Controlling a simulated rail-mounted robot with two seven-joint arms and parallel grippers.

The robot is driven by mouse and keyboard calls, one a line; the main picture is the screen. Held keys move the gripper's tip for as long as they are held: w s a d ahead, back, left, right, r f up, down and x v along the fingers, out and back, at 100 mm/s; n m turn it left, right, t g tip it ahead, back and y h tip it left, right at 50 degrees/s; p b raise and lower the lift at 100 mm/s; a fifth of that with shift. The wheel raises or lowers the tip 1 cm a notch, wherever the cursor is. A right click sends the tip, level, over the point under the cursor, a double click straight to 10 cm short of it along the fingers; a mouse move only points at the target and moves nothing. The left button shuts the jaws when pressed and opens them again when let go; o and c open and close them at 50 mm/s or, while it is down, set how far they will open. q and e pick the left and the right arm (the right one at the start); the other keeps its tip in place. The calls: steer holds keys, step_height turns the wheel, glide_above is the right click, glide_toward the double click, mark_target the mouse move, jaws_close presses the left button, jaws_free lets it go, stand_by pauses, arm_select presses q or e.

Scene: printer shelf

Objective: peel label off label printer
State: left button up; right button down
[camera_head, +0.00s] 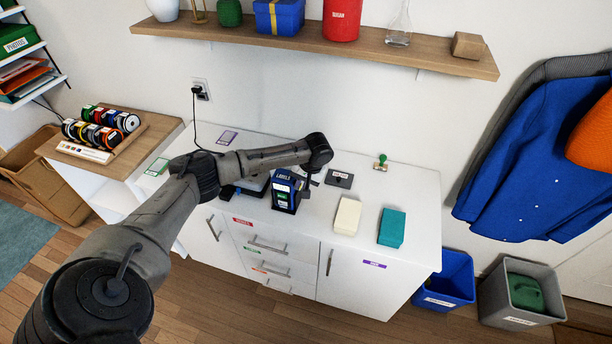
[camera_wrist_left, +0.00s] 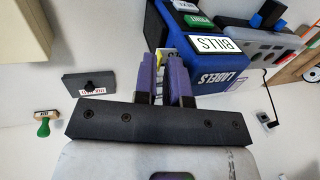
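The label printer (camera_head: 285,190) is a small dark blue box on the white cabinet top, with "LABELS" on its upper face. My left gripper (camera_head: 311,184) points down just right of the printer. In the wrist view its purple fingers (camera_wrist_left: 165,62) are beside the printer, a narrow gap between them; a yellow and white piece shows behind the gap. I see nothing clearly held. My right gripper is not in view.
A dark stamp pad (camera_head: 339,178), a green-handled stamp (camera_head: 381,162), a cream box (camera_head: 347,216) and a teal box (camera_head: 392,228) stand right of the printer. A wooden shelf (camera_head: 430,61) with several items hangs above. A grey device (camera_head: 246,186) is left of the printer.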

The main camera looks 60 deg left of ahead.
arm_select(q)
steer(key=shift+x, duration=1.05)
steer(key=shift+c, duration=0.2)
jaws_close()
steer(key=shift+w+d+p, duration=0.4)
steer(key=shift+w+d, duration=0.25)
steer(key=shift+d, duration=0.05)
steer(key=shift+w+d, duration=0.35)
steer(key=shift+d, duration=0.1)
steer(key=shift+w+d+p, duration=0.25)
steer(key=shift+p, duration=0.05)
steer(key=shift+w+d, duration=0.45)
steer(key=shift+d, duration=0.05)
